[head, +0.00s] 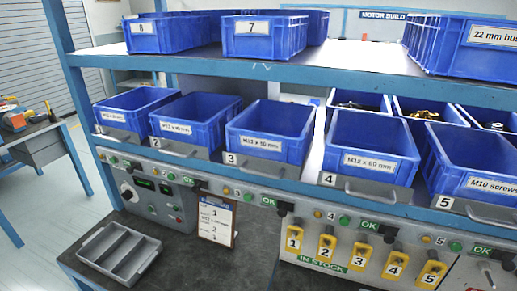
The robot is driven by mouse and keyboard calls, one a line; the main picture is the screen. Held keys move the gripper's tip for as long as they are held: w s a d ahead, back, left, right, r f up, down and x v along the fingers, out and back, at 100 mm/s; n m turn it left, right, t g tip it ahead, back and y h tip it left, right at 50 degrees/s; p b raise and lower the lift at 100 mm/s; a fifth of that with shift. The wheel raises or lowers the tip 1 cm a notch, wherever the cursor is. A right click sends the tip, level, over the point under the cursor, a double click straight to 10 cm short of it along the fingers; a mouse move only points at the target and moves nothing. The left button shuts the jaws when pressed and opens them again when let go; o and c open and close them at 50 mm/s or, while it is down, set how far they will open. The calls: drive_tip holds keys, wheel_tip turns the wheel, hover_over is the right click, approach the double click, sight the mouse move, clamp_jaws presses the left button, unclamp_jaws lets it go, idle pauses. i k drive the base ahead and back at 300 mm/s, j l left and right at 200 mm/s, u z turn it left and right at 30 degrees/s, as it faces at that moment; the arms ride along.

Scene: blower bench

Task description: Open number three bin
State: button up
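The number three bin (267,150) is a blue open-topped bin in the middle of the shelf row. Its front label reads about "M12 x 50 mm". A grey front plate (255,168) below it carries a white "3" tag (230,158) and a bar handle. The plate stands along the bin's lower front, like those at its neighbours. My gripper is not in view.
Bin two (195,120) is left of bin three and bin four (368,150) is right, both close beside it. More blue bins stand on the shelf above.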

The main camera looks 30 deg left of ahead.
sight(271, 139)
drive_tip(key=u, duration=1.8)
